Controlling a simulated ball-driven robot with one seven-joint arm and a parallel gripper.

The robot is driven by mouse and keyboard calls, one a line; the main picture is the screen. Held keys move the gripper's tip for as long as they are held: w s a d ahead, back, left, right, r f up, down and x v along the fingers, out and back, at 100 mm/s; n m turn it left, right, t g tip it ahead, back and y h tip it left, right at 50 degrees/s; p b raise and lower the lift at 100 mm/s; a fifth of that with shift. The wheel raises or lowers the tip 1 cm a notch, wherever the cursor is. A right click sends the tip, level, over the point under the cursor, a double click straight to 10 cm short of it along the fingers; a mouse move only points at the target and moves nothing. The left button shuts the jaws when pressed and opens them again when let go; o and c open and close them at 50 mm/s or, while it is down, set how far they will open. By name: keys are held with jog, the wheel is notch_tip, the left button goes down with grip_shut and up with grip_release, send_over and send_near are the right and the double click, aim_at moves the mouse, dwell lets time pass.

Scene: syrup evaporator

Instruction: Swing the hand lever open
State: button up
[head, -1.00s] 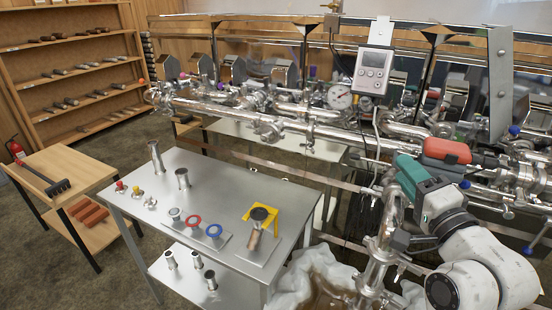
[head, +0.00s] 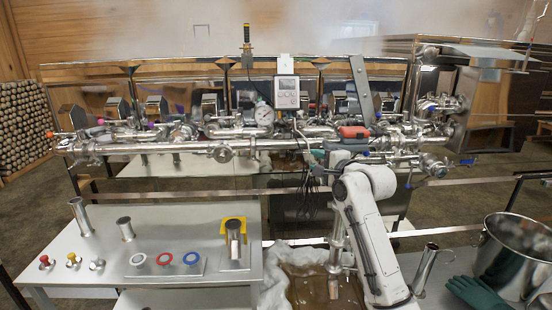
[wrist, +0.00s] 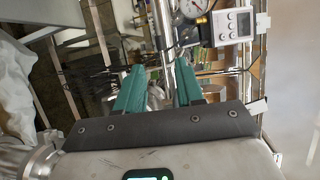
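Several small valve handles with coloured ends sit along the steel pipework (head: 290,143), among them an orange one (head: 49,134) at the far left and a blue one (head: 467,162) at the far right. I cannot tell which is the hand lever. My gripper (wrist: 160,68) shows two teal fingers in the wrist view, spread apart with nothing clearly held between them. A shiny steel pipe (wrist: 162,30) runs beyond and between the fingertips.
A display box (head: 287,92) and a round gauge (head: 263,115) stand above the pipes; both also show in the wrist view. A steel table (head: 110,250) with fittings is at lower left. A steel pot (head: 508,250) and green glove (head: 470,291) are at lower right.

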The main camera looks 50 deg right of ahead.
aim_at(300, 154)
jog(key=p+x, duration=0.2)
jog(key=x, duration=0.8)
jog(key=shift+w+d+f, duration=0.1)
jog(key=shift+w, duration=0.15)
grip_shut()
dwell(0.4)
